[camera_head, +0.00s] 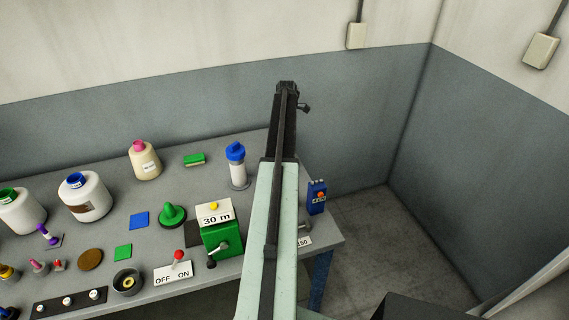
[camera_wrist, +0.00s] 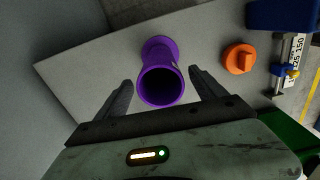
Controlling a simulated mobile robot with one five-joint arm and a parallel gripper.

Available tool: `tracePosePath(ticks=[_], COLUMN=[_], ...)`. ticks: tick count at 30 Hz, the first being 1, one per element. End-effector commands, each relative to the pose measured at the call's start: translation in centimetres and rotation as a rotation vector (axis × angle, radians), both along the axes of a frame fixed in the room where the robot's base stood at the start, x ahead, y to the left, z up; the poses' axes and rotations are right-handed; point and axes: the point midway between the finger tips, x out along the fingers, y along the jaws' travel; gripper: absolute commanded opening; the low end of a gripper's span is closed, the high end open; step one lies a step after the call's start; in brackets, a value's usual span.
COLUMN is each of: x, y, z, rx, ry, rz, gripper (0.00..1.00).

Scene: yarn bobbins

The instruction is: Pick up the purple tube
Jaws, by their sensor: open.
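My gripper (camera_wrist: 161,78) is open, with one dark finger to the left of the tube and one to the right. Both fingers look apart from the tube, and nothing is held. In the head view my arm covers part of the table, and I do not make out this tube there. A small purple and white piece (camera_head: 47,236) stands at the left in that view.
In the wrist view an orange knob (camera_wrist: 239,59) lies right of the tube. In the head view a green box with a lever (camera_head: 222,236) stands left of my arm, as does a blue-capped bottle (camera_head: 237,172). A blue box (camera_head: 317,200) is at the right edge.

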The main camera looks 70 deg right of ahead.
Motion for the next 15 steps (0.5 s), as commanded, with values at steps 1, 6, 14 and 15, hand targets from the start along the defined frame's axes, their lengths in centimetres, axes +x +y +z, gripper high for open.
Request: tracePosePath(ticks=[1,6,14,15], x=[0.1,0.2,0.0,0.0], y=[0.1,0.1,0.1,0.1], z=[-0.9,-1.2,-5.6,-6.0], rx=[0.0,0.0,0.0,0.0], ry=[0.0,0.0,0.0,0.0], rz=[0.002,0.003,0.005,0.005], gripper=[0.8,0.8,0.8,0.8])
